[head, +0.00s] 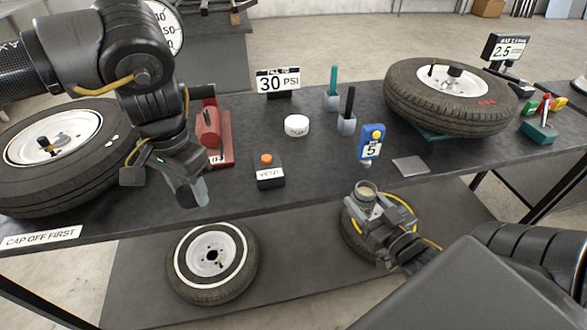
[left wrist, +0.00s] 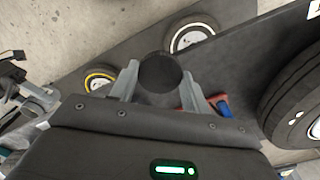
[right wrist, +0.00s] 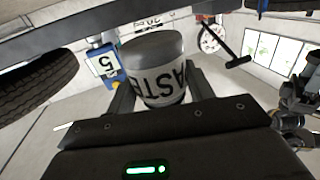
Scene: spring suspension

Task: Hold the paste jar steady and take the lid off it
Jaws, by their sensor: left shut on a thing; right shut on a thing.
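The paste jar (head: 366,190) is held in my right gripper (head: 370,208), in front of the bench edge. Its top is uncovered and shows cream paste inside. In the right wrist view the jar (right wrist: 160,80) stands between both fingers, with a white label in dark letters that appears upside down. My left gripper (head: 190,188) is over the bench's front edge, well left of the jar. In the left wrist view it is shut on a dark round lid (left wrist: 160,75), apart from the jar.
On the bench (head: 230,203) stand a dark box with an orange button (head: 268,172), a white round tub (head: 296,126), a blue device marked 5 (head: 371,145) and a grey plate (head: 411,166). Tyres lie at left (head: 60,150) and right (head: 450,97); others lie below.

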